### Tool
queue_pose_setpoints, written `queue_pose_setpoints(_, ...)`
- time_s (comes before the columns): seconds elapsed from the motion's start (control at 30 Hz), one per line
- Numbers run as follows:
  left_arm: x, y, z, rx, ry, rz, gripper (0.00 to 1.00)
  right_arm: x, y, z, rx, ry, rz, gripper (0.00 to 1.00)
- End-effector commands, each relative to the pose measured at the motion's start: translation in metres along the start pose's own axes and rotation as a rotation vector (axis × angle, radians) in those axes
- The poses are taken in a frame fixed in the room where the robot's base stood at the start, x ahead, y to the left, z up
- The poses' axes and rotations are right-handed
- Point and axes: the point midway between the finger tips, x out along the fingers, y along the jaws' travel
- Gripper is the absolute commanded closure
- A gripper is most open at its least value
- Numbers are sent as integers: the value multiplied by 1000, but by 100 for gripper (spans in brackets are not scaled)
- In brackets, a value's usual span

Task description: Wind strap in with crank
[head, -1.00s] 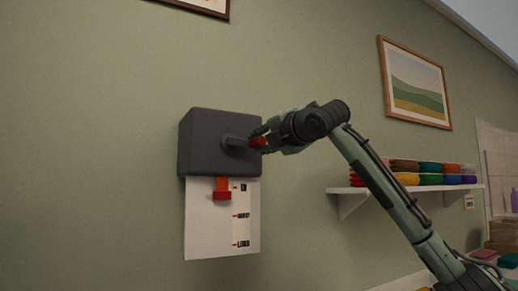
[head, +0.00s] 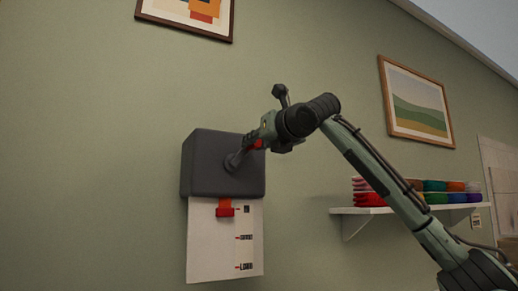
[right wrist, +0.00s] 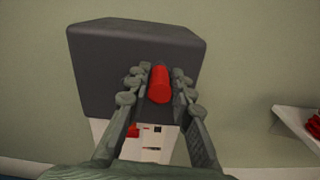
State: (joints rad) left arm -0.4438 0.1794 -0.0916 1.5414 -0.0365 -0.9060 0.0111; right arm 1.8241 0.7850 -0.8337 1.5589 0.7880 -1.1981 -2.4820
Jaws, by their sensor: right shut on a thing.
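A dark grey box (head: 205,165) is fixed to the wall, with a crank arm (head: 236,160) on its front. The crank's red handle (head: 258,144) points to the upper right of the hub. My right gripper (head: 262,139) is shut on the red handle; in the right wrist view the handle (right wrist: 159,85) sits between the two fingers. A short orange-red strap (head: 225,203) with a red end piece (head: 226,212) hangs below the box. The end is near the top mark of a white panel (head: 210,245). My left gripper is not in view.
A white shelf (head: 385,211) with stacked coloured fabrics (head: 436,191) is on the wall to the right, behind my right arm. Framed pictures (head: 415,98) hang higher up. The wall left of the box is clear.

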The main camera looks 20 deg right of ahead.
Motion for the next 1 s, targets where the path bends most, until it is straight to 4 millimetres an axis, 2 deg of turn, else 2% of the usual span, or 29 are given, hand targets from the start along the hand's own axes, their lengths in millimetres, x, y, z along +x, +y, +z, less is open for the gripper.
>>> queue_pose_setpoints(0.5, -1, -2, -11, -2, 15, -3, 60, 0, 26, 9, -464, -1, 2, 100)
queue_pose_setpoints(0.8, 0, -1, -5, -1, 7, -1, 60, 0, 35, 8, -629, 1, 2, 100)
queue_pose_setpoints(1.0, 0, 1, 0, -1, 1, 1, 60, 0, 38, 7, -679, 3, 3, 100)
